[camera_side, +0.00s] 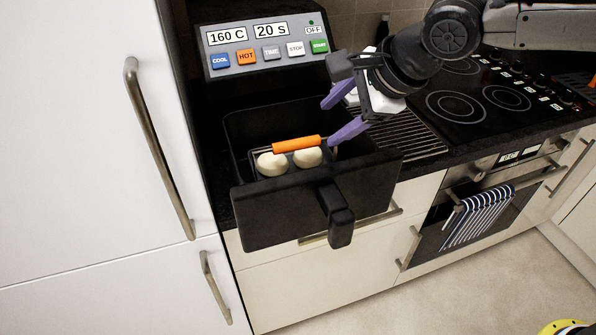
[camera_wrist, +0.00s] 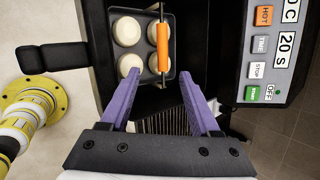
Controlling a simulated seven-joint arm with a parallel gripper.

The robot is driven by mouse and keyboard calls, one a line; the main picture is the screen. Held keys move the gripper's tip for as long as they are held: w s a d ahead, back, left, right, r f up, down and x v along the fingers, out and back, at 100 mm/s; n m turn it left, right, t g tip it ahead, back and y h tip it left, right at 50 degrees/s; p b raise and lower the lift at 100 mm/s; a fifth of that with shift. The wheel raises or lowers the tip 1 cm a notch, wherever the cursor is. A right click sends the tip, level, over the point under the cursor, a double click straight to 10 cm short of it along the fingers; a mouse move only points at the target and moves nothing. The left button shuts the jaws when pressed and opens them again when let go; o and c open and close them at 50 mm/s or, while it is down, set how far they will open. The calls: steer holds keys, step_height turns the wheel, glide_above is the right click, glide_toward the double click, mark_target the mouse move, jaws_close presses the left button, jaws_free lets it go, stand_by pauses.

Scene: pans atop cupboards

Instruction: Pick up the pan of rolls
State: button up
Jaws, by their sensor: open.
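The pan of rolls (camera_wrist: 144,72) is a dark square pan holding several pale round rolls (camera_wrist: 127,31). It sits inside the black pulled-out drawer (camera_side: 290,222) of the cooker. An orange handle (camera_side: 296,144) spans above the pan; it also shows in the wrist view (camera_wrist: 163,47). My gripper (camera_side: 337,118) has purple fingers and is open and empty, above the right side of the drawer. In the wrist view my gripper (camera_wrist: 160,90) has its fingertips near the pan's edge and the handle's near end. In the side view the drawer front hides the pan's lower part.
A control panel (camera_side: 262,43) reading 160 C and 20 S stands behind the drawer. A metal rack (camera_side: 415,135) and a black hob (camera_side: 470,100) lie to the right. The drawer's thick black handle (camera_side: 337,215) sticks out in front. A tall white cupboard (camera_side: 75,120) stands left.

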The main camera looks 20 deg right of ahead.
mark_target(298, 142)
steer(key=x, duration=0.8)
steer(key=shift+f, duration=0.1)
steer(key=shift+a+r+x, duration=0.1)
steer(key=shift+a+x, duration=0.05)
steer(key=shift+x, duration=1.2)
steer(key=shift+a+r+x, duration=0.1)
steer(key=shift+a+x, duration=0.05)
steer(key=shift+x, duration=1.15)
steer(key=shift+w, duration=0.15)
steer(key=shift+c, duration=0.3)
jaws_close()
steer(key=shift+r, duration=0.15)
